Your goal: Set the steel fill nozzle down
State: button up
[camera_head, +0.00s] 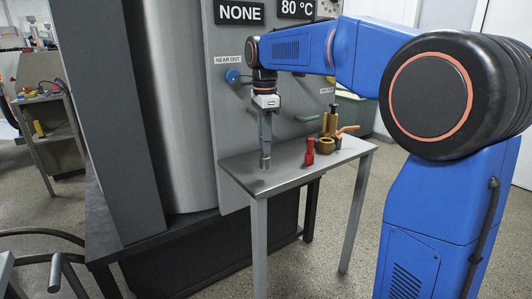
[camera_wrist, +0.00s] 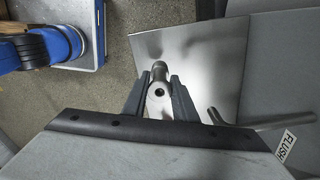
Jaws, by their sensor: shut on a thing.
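My gripper (camera_head: 265,142) points down over the left part of the small grey side table (camera_head: 232,167). It is shut on the steel fill nozzle (camera_head: 265,161), a short metal cylinder held upright below the fingers. The nozzle's lower end is at or very near the tabletop; I cannot tell whether it touches. In the wrist view the nozzle (camera_wrist: 158,90) sits between the two dark fingers, with the bright steel tabletop (camera_wrist: 205,45) beyond. The fingers hide part of its sides.
A red piece (camera_head: 309,152), a brass ring-shaped part (camera_head: 325,146) and a yellow cylinder (camera_head: 329,122) stand on the table's right part. A grey panel (camera_head: 228,125) rises behind the table. A bent metal pipe (camera_wrist: 255,122) is near my gripper.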

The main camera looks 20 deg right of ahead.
aim_at(264, 157)
jog(key=shift+f, duration=1.95)
jog(key=shift+f, duration=0.1)
jog(key=o, duration=1.1)
notch_tip(264, 157, up, 12)
jog(key=shift+r, duration=0.15)
jog(key=shift+s, duration=0.15)
